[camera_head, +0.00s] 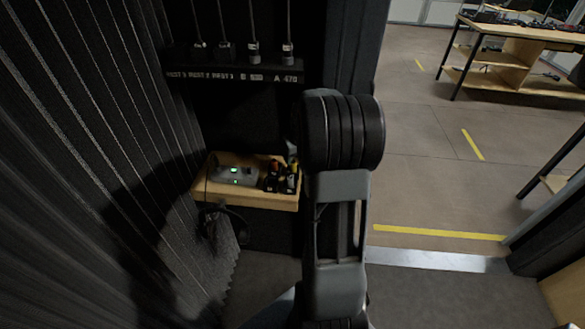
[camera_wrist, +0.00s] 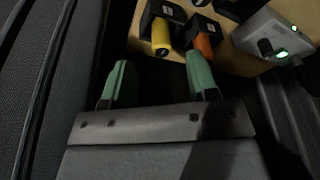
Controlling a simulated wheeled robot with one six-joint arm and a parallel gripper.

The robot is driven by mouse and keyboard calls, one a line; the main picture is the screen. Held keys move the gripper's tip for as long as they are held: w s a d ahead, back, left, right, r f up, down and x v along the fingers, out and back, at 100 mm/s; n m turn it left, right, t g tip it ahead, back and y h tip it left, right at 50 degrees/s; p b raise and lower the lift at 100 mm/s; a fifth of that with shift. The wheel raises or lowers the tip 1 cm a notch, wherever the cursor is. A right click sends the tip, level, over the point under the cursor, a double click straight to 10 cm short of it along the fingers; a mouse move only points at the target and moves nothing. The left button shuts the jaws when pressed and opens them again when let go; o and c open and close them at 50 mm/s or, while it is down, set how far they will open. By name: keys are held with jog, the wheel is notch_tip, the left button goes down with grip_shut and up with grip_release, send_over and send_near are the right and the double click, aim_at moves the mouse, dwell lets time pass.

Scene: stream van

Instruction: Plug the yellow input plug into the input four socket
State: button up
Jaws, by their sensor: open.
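The yellow plug (camera_wrist: 161,37) shows in the wrist view, set against a black block on a wooden shelf (camera_wrist: 136,20). An orange plug (camera_wrist: 203,45) stands right of it. My gripper (camera_wrist: 158,70) has its two green fingers apart with nothing between them. The fingertips are just below the plugs in the picture; the right one overlaps the orange plug's lower end. Contact cannot be told. In the head view my arm hides the gripper, and a small yellow part (camera_head: 292,168) shows on the shelf. I cannot make out a socket labelled input four.
A grey box (camera_head: 236,175) with green lights sits on the shelf. Headphones (camera_head: 216,218) hang below its front left. A labelled black rack (camera_head: 235,78) with several cables is above. A ribbed dark wall (camera_head: 90,150) closes the left. Open floor (camera_head: 425,170) lies right, beyond the doorway.

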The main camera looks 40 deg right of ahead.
aim_at(293, 162)
jog(key=shift+w+p+x, duration=0.2)
jog(key=shift+p+x, duration=0.15)
jog(key=shift+x, duration=2.15)
jog(key=shift+c, duration=0.5)
jog(key=shift+r, duration=0.1)
grip_shut()
